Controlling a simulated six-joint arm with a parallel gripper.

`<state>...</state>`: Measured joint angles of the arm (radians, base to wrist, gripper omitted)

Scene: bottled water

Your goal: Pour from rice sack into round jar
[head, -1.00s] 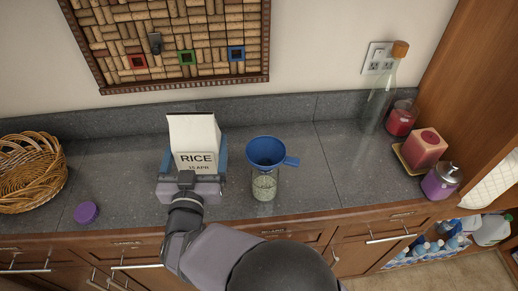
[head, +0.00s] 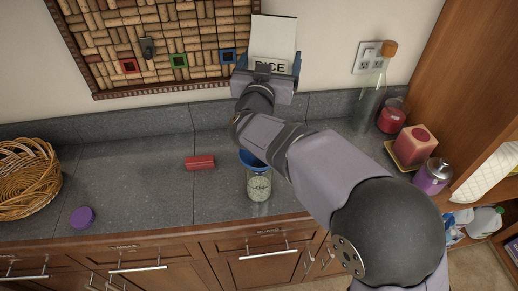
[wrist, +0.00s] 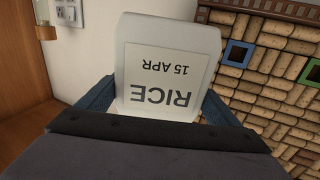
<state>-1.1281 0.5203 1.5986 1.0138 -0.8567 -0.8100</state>
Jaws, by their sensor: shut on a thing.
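The white rice sack (head: 275,36), labelled RICE, is held upright high above the counter, in front of the wall at the cork board's right end. My gripper (head: 267,68) is shut on it, one blue finger on each side. The wrist view shows the sack (wrist: 168,50) upside down in the picture between the fingers (wrist: 165,100). The round glass jar (head: 259,186) stands on the counter below, with pale grains inside. The blue funnel (head: 247,157) is in its mouth, mostly hidden by my arm.
A red block (head: 200,162) lies left of the jar. A purple lid (head: 82,217) and wicker basket (head: 28,180) are at the left. A tall corked bottle (head: 373,90), red jar (head: 392,115), candle (head: 413,147) and purple jar (head: 433,176) stand at the right.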

